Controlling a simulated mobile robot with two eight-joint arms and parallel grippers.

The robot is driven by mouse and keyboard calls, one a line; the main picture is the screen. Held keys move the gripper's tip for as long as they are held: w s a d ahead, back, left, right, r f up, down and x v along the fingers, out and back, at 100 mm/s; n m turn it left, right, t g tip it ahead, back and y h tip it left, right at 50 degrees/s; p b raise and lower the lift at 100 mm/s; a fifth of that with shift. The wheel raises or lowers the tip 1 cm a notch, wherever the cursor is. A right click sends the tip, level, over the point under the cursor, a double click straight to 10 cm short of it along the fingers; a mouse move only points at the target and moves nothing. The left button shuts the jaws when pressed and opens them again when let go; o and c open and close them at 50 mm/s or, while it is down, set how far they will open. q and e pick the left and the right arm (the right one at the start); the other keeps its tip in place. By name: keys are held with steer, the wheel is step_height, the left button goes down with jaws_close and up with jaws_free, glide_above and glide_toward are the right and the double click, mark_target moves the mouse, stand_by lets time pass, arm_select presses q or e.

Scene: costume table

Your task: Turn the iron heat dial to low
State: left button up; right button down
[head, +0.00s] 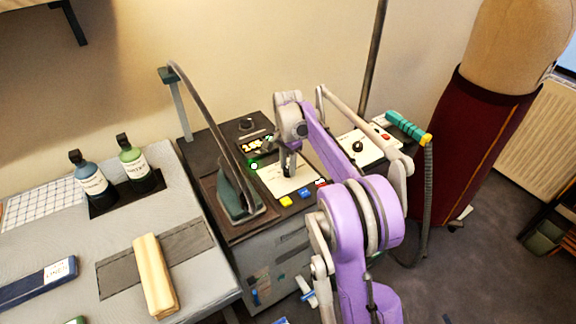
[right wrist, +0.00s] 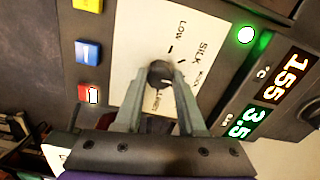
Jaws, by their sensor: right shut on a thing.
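The iron heat dial (right wrist: 160,73) is a small dark knob on a white plate (right wrist: 135,45) printed with LOW, SILK and other settings. My right gripper (right wrist: 158,82) is shut on the dial, with one finger on each side of it. The fingers and the angle hide the dial's pointer, so I cannot tell its setting. In the head view my right gripper (head: 288,172) reaches down onto the white plate (head: 284,180), right of the green iron (head: 238,198). My left gripper is not in view.
A lit display (right wrist: 278,95) reads 155 and 3.5, beside a green light (right wrist: 245,35). Yellow (head: 286,202), blue (head: 304,192) and red (head: 320,183) buttons line the plate's front. Another white panel (head: 372,150) with a black knob stands to the right. Two bottles (head: 92,183) stand on the ironing board at left.

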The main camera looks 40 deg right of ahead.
steer(key=shift+n, duration=0.3)
steer(key=n, duration=0.2)
steer(key=shift+n+p, duration=0.35)
steer(key=shift+n, duration=0.05)
steer(key=n, duration=0.4)
steer(key=shift+n+p, duration=0.3)
steer(key=n, duration=0.4)
steer(key=shift+n+p, duration=0.35)
steer(key=shift+n, duration=1.75)
steer(key=c, duration=0.5)
jaws_free()
